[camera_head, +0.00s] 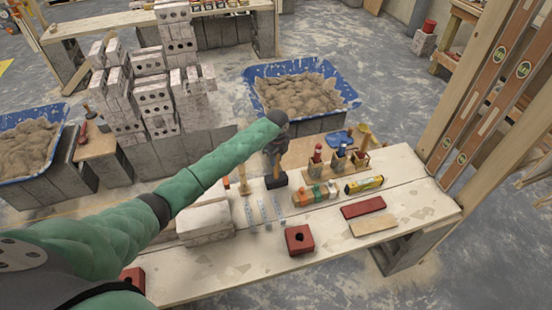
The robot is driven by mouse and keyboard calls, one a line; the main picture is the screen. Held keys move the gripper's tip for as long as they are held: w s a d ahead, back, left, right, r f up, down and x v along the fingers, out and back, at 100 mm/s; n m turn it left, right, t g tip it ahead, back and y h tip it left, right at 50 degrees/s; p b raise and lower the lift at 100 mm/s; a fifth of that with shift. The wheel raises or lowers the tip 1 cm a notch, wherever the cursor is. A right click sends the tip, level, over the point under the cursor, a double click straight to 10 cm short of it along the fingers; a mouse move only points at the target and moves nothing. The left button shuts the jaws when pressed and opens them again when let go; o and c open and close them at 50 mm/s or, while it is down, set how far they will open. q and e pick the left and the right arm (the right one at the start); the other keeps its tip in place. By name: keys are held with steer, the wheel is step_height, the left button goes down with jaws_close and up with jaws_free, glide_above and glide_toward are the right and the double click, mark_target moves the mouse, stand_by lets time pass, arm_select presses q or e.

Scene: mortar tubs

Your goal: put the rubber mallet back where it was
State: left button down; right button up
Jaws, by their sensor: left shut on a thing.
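My left arm reaches from the lower left to the middle of the workbench, and my left gripper (277,153) points down there. It is shut on the rubber mallet (276,181), whose black head shows just below the fingers, at or just above the bench top. The handle is mostly hidden by the gripper, and I cannot tell whether the head touches the wood. My right gripper is out of view.
Bricks (205,222) stand left. A mortar tub (345,92) is behind.

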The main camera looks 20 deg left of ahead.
arm_select(q)
steer(key=shift+f, duration=0.4)
steer(key=c, duration=1.3)
jaws_free()
steer(key=shift+c, duration=0.2)
steer(key=shift+o, duration=1.1)
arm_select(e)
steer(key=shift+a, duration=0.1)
